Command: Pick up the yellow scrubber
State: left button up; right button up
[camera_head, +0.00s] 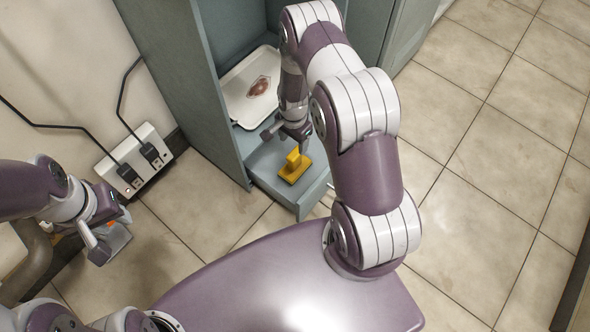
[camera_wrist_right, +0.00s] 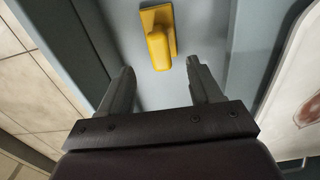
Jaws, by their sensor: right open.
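The yellow scrubber (camera_head: 294,167) lies on the blue-grey bottom panel of an open cabinet, with its raised handle up. In the right wrist view the scrubber (camera_wrist_right: 159,45) is beyond my fingertips, roughly centred between them. My right gripper (camera_head: 287,131) reaches down just above and behind the scrubber in the head view. In the wrist view its two fingers (camera_wrist_right: 162,76) are spread and empty, with a gap to the scrubber. My left gripper (camera_head: 107,238) is far to the left, away from the scrubber; its finger opening is not clear.
A white tray (camera_head: 236,82) with a reddish-brown patch sits in the cabinet behind the scrubber. The cabinet's tall side wall (camera_head: 180,75) stands left of my right gripper. A power strip (camera_head: 136,160) with black cords is by the wall. Tiled floor (camera_head: 485,185) is clear at right.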

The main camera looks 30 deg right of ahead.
aim_at(295, 153)
jog(key=f+b, duration=0.2)
jog(key=f, duration=0.1)
jog(key=f+b, duration=0.3)
jog(key=f, duration=0.1)
jog(key=f+b, duration=0.2)
jog(key=f, duration=0.2)
jog(key=shift+d+b, duration=0.25)
jog(key=shift+b, duration=0.1)
jog(key=shift+r, duration=0.15)
jog(key=c, duration=1.1)
